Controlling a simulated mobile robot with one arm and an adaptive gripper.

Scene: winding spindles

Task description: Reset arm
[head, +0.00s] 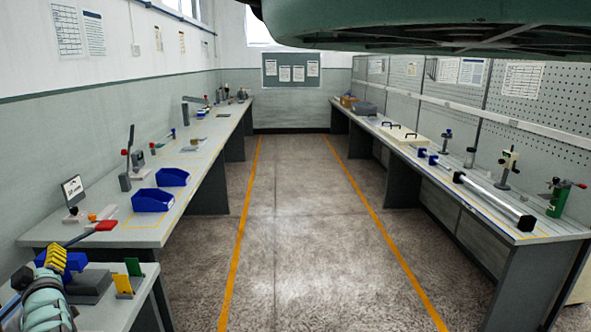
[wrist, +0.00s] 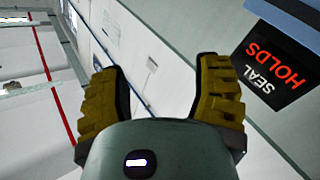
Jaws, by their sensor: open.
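My gripper (wrist: 161,66) shows in the wrist view with its two ribbed yellow-brown fingers spread apart and nothing between them. It also shows in the head view (head: 55,258) at the lower left, where yellow ribbed finger parts stand at the end of my pale green arm (head: 45,305). There it appears close to the near left bench (head: 147,280), next to a blue bin (head: 76,262). I cannot tell whether it touches anything there. A black sign (wrist: 272,67) reading "SEAL HOLDS" is at the right of the wrist view.
A long left bench (head: 150,237) carries blue bins (head: 152,200) and a red-handled tool (head: 104,226). The right bench (head: 440,177) holds a silver roller (head: 490,198) and a green device (head: 558,200). The aisle floor (head: 300,240) between yellow lines is clear.

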